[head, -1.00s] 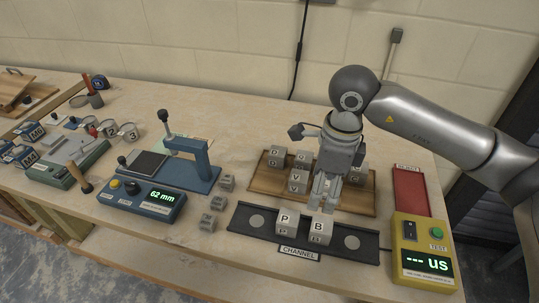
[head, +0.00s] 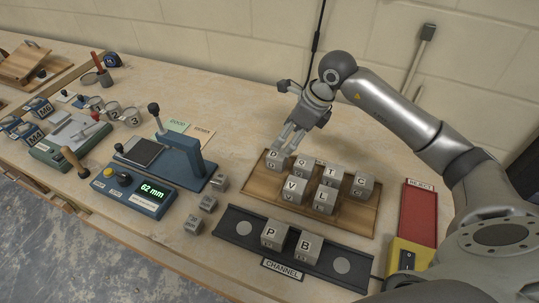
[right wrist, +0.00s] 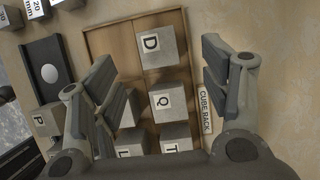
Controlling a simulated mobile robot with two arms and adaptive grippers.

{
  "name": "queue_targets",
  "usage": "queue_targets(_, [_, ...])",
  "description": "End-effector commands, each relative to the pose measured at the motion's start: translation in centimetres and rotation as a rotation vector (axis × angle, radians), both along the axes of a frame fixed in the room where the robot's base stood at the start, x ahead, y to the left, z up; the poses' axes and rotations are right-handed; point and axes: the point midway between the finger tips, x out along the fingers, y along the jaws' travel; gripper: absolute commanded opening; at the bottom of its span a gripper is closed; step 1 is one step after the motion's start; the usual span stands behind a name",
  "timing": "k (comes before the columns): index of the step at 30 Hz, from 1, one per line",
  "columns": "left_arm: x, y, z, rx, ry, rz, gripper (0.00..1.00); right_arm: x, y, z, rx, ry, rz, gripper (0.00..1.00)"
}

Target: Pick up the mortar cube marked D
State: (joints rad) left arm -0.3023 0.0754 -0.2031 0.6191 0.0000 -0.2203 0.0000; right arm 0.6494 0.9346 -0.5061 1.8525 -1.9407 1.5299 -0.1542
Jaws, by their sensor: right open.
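The mortar cube marked D (head: 276,162) sits at the back left corner of the wooden cube rack (head: 345,217). In the right wrist view the D cube (right wrist: 158,44) lies at the top, its letter facing up. My right gripper (head: 286,142) is open and just above the D cube, partly covering it in the head view. In the right wrist view my right gripper (right wrist: 158,62) has one finger on each side of the column of cubes, with nothing held. My left gripper is not in view.
A cube marked Q (right wrist: 165,102) stands next to D, with cubes T (head: 331,174), C (head: 363,185), V (head: 293,189) and L (head: 324,201) on the rack. Cubes P (head: 274,235) and B (head: 309,247) stand on the black channel (head: 240,228). The bench behind the rack is clear.

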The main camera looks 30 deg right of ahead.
Motion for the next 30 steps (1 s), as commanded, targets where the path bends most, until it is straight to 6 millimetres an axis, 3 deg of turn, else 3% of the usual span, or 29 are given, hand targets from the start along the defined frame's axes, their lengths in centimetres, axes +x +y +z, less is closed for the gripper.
queue_targets(7, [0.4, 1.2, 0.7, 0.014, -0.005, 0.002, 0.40, 0.8, 0.9, -2.9, 0.000, 0.002, 0.002, 0.70])
queue_targets(11, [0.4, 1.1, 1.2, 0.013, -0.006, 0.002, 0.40, 1.0, 1.2, -3.8, 0.001, 0.005, 0.003, 0.70])
queue_targets(19, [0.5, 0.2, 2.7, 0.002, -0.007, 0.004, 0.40, 1.8, 2.1, -7.4, 0.002, 0.003, 0.002, 0.70])
queue_targets(28, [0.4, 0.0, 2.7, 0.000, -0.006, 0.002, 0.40, 2.0, 2.2, -8.1, -0.001, 0.001, 0.003, 0.70])
queue_targets(30, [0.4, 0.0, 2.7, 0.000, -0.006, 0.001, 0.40, 2.0, 2.2, -8.1, -0.001, 0.001, 0.003, 0.63])
